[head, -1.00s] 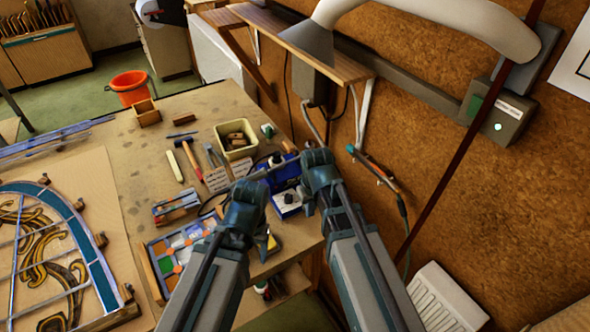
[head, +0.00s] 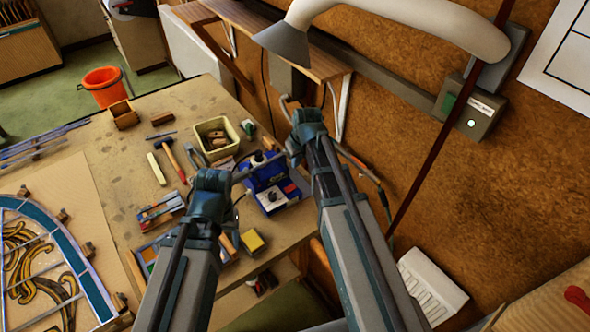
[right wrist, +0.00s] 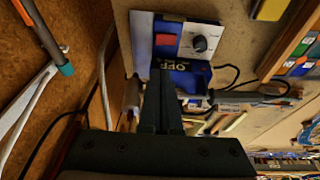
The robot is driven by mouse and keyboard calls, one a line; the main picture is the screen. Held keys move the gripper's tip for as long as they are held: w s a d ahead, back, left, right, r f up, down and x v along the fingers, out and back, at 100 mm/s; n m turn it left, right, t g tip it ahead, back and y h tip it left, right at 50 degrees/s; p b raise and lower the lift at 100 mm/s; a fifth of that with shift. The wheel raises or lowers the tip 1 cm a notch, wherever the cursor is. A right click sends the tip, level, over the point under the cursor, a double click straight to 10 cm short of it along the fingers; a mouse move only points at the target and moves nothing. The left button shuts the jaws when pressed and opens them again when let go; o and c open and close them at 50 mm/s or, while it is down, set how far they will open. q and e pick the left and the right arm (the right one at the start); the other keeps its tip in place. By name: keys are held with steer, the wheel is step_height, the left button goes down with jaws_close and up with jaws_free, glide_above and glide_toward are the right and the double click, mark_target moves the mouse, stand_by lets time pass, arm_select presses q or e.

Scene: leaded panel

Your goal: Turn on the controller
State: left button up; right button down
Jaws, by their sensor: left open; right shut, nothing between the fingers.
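The controller (head: 276,194) is a blue unit with a white front at the table's right edge. In the right wrist view, its white panel (right wrist: 185,38) carries a red switch (right wrist: 166,40) and a dark round knob (right wrist: 200,43); a blue label reads "OFF". My right gripper (head: 294,148) is shut and empty, above and behind the controller in the head view. In the wrist view its fingers (right wrist: 165,78) point at the controller, their tips overlapping the label below the switch; contact cannot be told. My left gripper (head: 226,184) is open, left of the controller.
A cream bin (head: 214,150), a hammer (head: 174,160) and a yellow sponge (head: 251,241) lie around the controller. A leaded panel (head: 50,265) is at the left. A lamp (head: 290,42) and shelf (head: 330,66) are above; the cork wall (head: 420,190) is right.

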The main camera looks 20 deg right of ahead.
mark_target(294, 185)
arm_select(q)
step_height(294, 185, down, 12)
steer(key=b, duration=1.1)
steer(key=shift+b, duration=0.35)
arm_select(e)
steer(key=x, duration=1.2)
steer(key=shift+s+d+f, duration=0.1)
steer(key=shift+s+f, duration=0.2)
steer(key=shift+s, duration=0.05)
arm_select(q)
steer(key=shift+f+b, duration=0.55)
steer(key=shift+f, duration=0.05)
arm_select(e)
steer(key=shift+d+f, duration=0.1)
steer(key=shift+f, duration=0.45)
arm_select(q)
steer(key=shift+f+b, duration=0.35)
arm_select(e)
steer(key=shift+d+f, duration=0.1)
steer(key=shift+f, duration=0.25)
arm_select(q)
steer(key=shift+r, duration=0.1)
arm_select(e)
steer(key=shift+r, duration=0.1)
